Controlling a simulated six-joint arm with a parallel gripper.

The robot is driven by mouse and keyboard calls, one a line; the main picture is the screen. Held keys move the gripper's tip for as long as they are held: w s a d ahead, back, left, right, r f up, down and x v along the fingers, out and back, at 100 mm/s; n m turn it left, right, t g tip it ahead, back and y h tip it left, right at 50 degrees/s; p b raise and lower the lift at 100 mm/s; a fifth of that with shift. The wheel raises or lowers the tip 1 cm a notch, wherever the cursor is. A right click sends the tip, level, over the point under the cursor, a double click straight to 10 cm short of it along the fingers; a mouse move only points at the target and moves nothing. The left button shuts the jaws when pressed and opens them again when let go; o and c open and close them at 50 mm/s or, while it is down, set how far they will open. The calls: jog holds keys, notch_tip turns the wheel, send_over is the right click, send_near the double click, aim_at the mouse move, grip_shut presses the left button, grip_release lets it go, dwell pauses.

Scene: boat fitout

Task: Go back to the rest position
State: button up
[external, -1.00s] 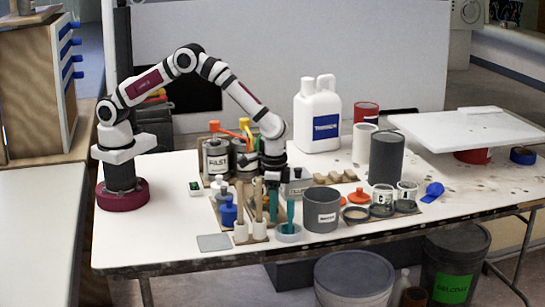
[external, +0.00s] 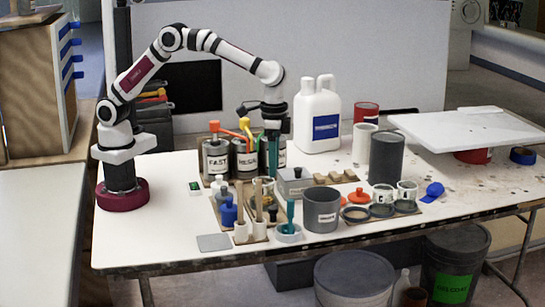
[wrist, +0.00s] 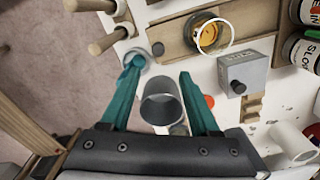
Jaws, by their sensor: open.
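My gripper (external: 272,160) hangs pointing down above the table, with its teal fingers in front of the labelled cans at the back. In the wrist view the two teal fingers (wrist: 159,76) are spread apart with nothing held between them. A dark grey cup (wrist: 162,105) shows below and between the fingers in that view. In the external view the grey cup (external: 321,212) stands on the table, right of the gripper.
The FAST can (external: 215,160) stands close behind left of the gripper. A grey box (external: 295,184), wooden-handled tools (external: 259,203) and a blue bottle (external: 228,212) stand nearby. A white jug (external: 318,118) is at back right.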

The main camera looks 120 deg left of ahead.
notch_tip(320, 180, up, 2)
jog(key=shift+r, duration=0.1)
dwell(0.4)
jog(key=s+d+r+m, duration=0.35)
jog(key=s+r, duration=0.25)
jog(key=s, duration=0.4)
jog(key=s+d+f+m+y, duration=0.1)
jog(key=s+m, duration=0.2)
jog(key=s, duration=0.9)
jog(key=s+d+f+m, duration=0.1)
jog(key=s+d+m, duration=0.1)
jog(key=s, duration=1)
jog(key=shift+s+d+f+m+y, duration=0.15)
jog(key=shift+s+d+m+y, duration=0.2)
jog(key=shift+m, duration=0.5)
